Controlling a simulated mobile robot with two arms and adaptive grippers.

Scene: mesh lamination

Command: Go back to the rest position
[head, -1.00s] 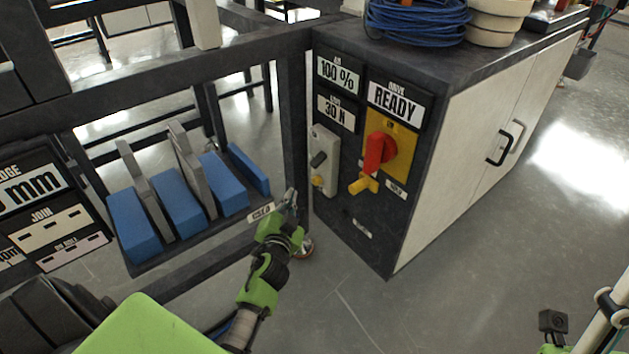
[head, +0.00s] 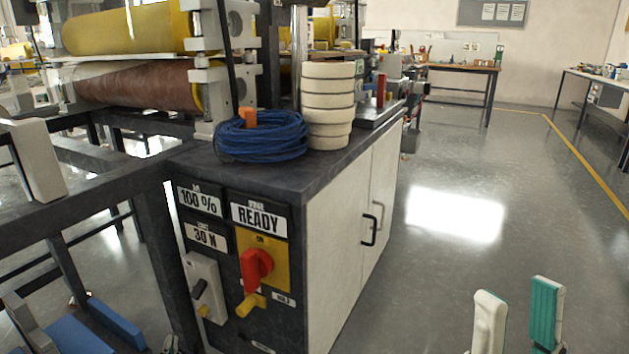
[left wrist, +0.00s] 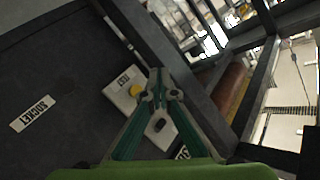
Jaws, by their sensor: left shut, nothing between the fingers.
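My right gripper (head: 518,312) is at the bottom right of the head view, over open floor. Its two fingers stand apart with nothing visible between them.
The dark cabinet (head: 245,181) has a red and yellow rotary switch (head: 256,268) on its front. A blue cable coil (head: 262,137) and stacked cream rings (head: 328,105) lie on top. Floor at right is clear.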

